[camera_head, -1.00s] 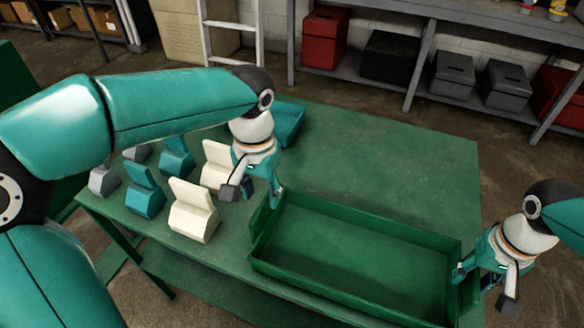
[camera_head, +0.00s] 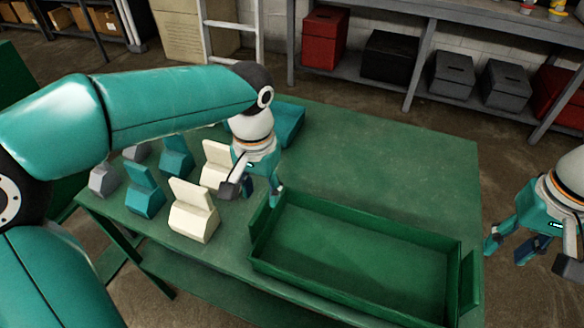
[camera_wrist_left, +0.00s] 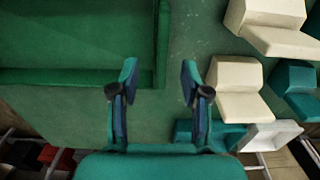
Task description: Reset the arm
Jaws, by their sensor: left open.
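My left gripper (camera_head: 262,194) is open and empty above the table, beside the left end of the green tray (camera_head: 345,281). My right gripper (camera_head: 507,248) is open and empty, off the right side of the table and apart from the tray's right end. The tray lies empty on the green table (camera_head: 400,160).
Cream blocks (camera_head: 193,222), teal blocks (camera_head: 144,202) and grey blocks (camera_head: 103,180) stand on the table's left side, close to my left gripper. A teal bin (camera_head: 290,122) sits behind it. The table's back right is clear. A shelf (camera_head: 355,72) with boxes stands behind.

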